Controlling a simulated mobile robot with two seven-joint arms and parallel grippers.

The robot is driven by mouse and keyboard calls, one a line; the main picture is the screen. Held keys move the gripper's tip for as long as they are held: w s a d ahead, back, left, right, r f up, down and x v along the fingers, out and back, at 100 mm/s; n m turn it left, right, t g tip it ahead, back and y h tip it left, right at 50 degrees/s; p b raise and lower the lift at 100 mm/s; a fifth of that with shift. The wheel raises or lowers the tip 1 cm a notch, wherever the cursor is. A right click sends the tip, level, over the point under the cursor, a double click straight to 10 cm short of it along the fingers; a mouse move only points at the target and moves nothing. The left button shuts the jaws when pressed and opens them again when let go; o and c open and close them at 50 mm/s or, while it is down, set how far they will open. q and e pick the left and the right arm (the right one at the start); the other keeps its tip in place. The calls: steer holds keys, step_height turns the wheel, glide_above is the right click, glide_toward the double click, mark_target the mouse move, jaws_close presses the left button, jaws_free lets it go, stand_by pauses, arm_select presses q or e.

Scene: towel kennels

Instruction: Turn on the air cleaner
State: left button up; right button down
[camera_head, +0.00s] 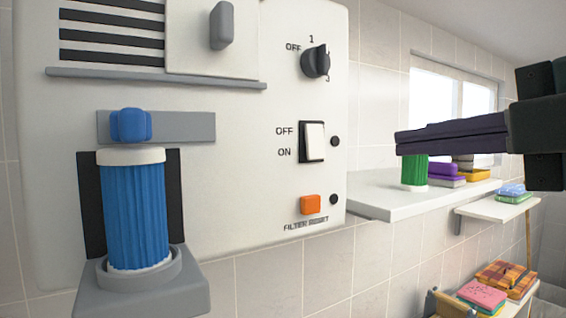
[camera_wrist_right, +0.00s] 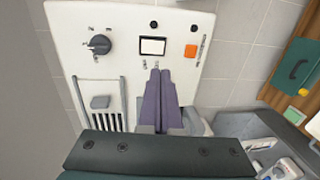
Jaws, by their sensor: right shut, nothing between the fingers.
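The air cleaner is a white wall panel (camera_head: 235,190). A white rocker switch (camera_head: 314,142) in a black frame sits on its right part, labelled OFF above and ON below; I cannot tell which side is pressed. The dark lamp beside it (camera_head: 335,141) looks unlit. A black dial (camera_head: 315,62) marked OFF, 1 and 3 is above, and an orange FILTER RESET button (camera_head: 310,204) is below. A blue pleated filter (camera_head: 136,215) stands in a grey holder. My right gripper (camera_head: 399,142) is shut and empty, right of the switch. In the wrist view its fingertips (camera_wrist_right: 160,71) appear near the switch (camera_wrist_right: 153,46).
A white shelf (camera_head: 385,207) right of the panel holds a green item (camera_head: 414,171) and purple and yellow items. A lower shelf (camera_head: 485,212) carries folded cloths. More folded towels (camera_head: 505,277) lie at lower right. A window (camera_head: 432,100) is behind my right arm.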

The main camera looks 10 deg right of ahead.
steer(key=w+b, duration=0.1)
steer(key=b, duration=0.1)
steer(key=p, duration=0.8)
glide_toward(317, 153)
steer(key=x, duration=0.5)
steer(key=shift+w+a+r, duration=0.1)
steer(key=shift+w, duration=0.35)
arm_select(q)
steer(key=shift+d+r, duration=0.15)
steer(key=shift+r, duration=2.4)
arm_select(e)
steer(key=shift+w+a+f, duration=0.2)
steer(key=shift+w+f, duration=0.05)
steer(key=shift+w, duration=0.2)
